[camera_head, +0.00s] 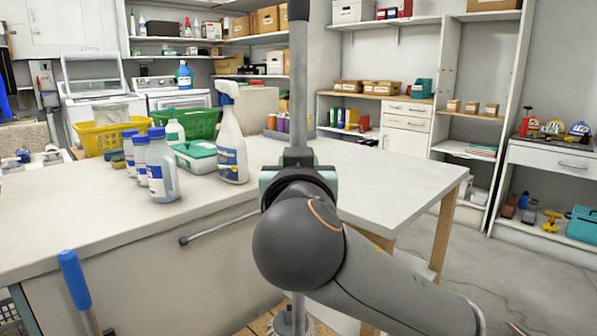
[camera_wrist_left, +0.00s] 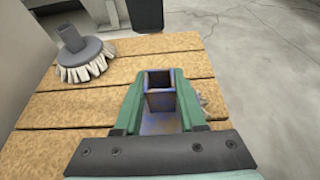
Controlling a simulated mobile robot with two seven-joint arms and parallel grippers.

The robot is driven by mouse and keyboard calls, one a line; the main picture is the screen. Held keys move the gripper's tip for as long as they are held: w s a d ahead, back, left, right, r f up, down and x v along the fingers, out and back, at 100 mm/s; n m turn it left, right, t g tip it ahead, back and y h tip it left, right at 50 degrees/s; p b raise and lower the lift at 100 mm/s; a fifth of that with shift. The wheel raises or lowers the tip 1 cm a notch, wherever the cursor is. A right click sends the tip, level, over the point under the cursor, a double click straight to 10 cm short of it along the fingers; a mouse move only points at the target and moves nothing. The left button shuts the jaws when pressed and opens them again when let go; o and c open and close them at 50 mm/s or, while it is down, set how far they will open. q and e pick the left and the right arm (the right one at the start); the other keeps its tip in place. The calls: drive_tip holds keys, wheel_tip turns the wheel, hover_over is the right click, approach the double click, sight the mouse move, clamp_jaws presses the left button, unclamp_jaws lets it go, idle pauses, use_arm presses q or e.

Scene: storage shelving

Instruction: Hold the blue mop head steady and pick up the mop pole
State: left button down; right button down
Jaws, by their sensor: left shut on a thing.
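In the left wrist view my left gripper (camera_wrist_left: 161,97) is shut on the blue mop head (camera_wrist_left: 160,122). Its square socket shows between the green fingers, with an open top and no pole in it. The rest of the head is mostly hidden by the gripper. In the head view a grey mop pole (camera_head: 298,85) with a dark top end stands upright in front of the worktable. My right gripper (camera_head: 298,172), on the arm coming in from the right, is around the pole and seems closed on it. The fingertips are largely hidden behind the wrist. My left gripper is outside the head view.
A round brush (camera_wrist_left: 80,55) with white bristles and a short stub sits on the wooden slats (camera_wrist_left: 62,100). The worktable (camera_head: 385,190) holds a spray bottle (camera_head: 231,145), several blue-capped bottles and baskets. A blue-tipped handle (camera_head: 75,280) leans at lower left. The floor at right is mostly clear.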

use_arm(q)
drive_tip(key=shift+c, duration=2)
unclamp_jaws()
